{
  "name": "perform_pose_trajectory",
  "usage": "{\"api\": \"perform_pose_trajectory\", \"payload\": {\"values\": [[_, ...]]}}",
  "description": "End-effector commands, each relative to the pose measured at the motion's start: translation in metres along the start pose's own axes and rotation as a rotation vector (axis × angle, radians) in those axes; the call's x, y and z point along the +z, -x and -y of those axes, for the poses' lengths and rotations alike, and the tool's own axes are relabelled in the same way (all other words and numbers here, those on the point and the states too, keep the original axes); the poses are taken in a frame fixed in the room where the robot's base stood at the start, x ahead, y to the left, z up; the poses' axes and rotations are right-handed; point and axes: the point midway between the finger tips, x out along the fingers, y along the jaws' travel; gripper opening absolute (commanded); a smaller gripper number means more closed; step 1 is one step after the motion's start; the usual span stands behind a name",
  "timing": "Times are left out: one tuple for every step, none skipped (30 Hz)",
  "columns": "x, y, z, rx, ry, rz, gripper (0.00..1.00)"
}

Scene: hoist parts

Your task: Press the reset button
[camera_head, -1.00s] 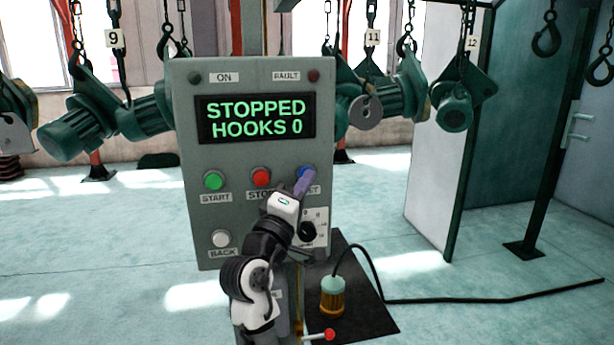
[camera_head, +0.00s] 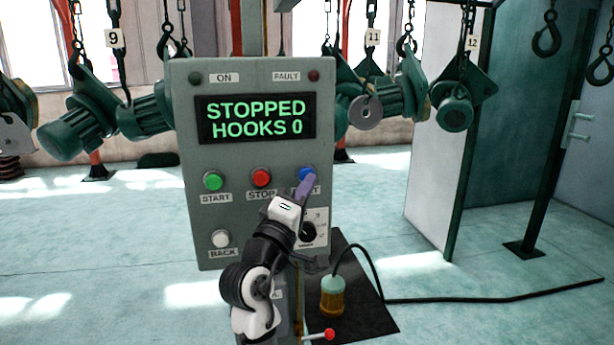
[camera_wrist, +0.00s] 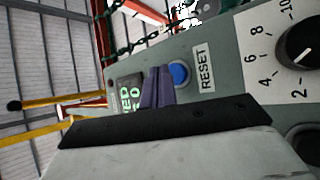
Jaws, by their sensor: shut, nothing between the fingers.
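The blue reset button (camera_head: 306,173) is on the right of the button row on the grey control panel (camera_head: 250,155). It also shows in the wrist view (camera_wrist: 179,75), next to a RESET label (camera_wrist: 204,68). My gripper (camera_head: 310,180) is shut and empty, its purple fingers just in front of the panel. In the head view the fingertips overlap the button's lower right edge and hide part of its label. In the wrist view the fingers (camera_wrist: 157,74) are right beside the button. I cannot tell whether they touch it or the panel.
The red stop button (camera_head: 261,177), green start button (camera_head: 213,181) and white back button (camera_head: 221,239) share the panel. A black rotary knob (camera_wrist: 302,44) is near my fingers. The display (camera_head: 255,119) reads STOPPED, HOOKS 0. Hoists (camera_head: 455,105) hang behind.

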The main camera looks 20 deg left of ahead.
Motion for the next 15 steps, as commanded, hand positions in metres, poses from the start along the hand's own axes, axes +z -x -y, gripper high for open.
{"api": "perform_pose_trajectory", "payload": {"values": [[0.0,0.0,0.0,0.0,0.0,0.0,0.0],[0.001,0.001,-0.001,0.0,0.0,0.0,0.0],[0.002,0.002,-0.002,0.001,-0.001,0.0,0.0],[0.003,0.004,-0.004,0.001,-0.001,0.0,0.0],[0.004,0.006,-0.005,0.002,-0.002,0.0,0.0],[0.006,0.009,-0.007,0.001,-0.002,0.0,0.0],[0.008,0.011,-0.009,0.001,-0.001,0.0,0.0],[0.01,0.013,-0.01,0.001,-0.001,0.0,0.0],[0.012,0.016,-0.012,0.001,0.0,0.0,0.0],[0.013,0.018,-0.014,0.001,-0.001,0.0,0.0],[0.015,0.02,-0.016,0.001,-0.001,0.0,0.0],[0.017,0.023,-0.017,0.0,-0.001,0.0,0.0],[0.018,0.025,-0.019,0.0,-0.001,0.0,0.0],[0.02,0.027,-0.02,0.001,-0.001,0.0,0.0],[0.021,0.029,-0.022,0.001,0.0,0.0,0.0]]}}
